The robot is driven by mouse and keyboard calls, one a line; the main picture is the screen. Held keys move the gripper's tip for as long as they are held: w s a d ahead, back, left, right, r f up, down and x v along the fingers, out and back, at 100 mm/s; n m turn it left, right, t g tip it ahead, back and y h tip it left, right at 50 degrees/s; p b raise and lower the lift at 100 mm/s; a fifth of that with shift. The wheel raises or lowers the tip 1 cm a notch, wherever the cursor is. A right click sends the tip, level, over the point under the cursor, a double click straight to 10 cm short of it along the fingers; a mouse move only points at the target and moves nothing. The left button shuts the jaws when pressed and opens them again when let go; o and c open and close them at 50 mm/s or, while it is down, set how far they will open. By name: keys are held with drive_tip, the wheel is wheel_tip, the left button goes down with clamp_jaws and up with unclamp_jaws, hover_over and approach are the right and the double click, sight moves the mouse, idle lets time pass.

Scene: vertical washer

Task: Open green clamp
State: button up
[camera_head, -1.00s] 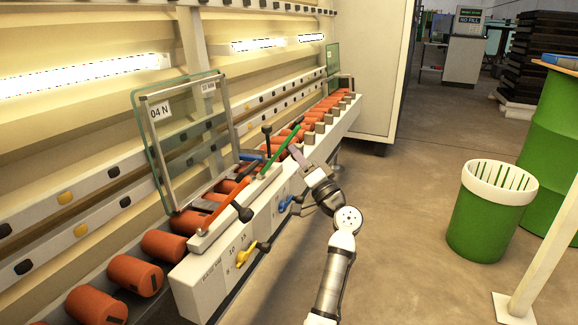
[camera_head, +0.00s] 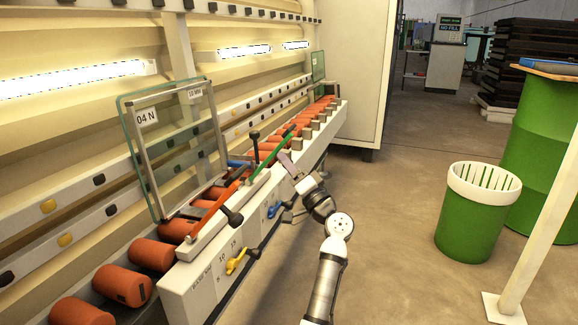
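The green clamp lever (camera_head: 268,159) slants up and to the right above the white rail on the front of the washer. My gripper (camera_head: 291,166) is at the right of this lever, with a flat pinkish-grey finger pointing up and left toward it. The finger looks close to the lever, but I cannot tell whether they touch. A dark part (camera_head: 291,215) shows below my gripper, against the panel; I cannot tell whether it is a second finger. The gap between the fingers is not clear.
An orange lever (camera_head: 213,212) and a black-knobbed lever (camera_head: 254,136) stand close by. Yellow (camera_head: 236,262) and blue (camera_head: 272,210) handles stick out of the front panel (camera_head: 186,292). Orange cylinders (camera_head: 150,254) line the trough. A green bin (camera_head: 470,222) stands right; the floor between is clear.

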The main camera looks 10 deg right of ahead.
drive_tip(key=shift+r, duration=0.1)
wheel_tip(320, 180, up, 20)
drive_tip(key=p, duration=0.5)
drive_tip(key=shift+s, duration=0.1)
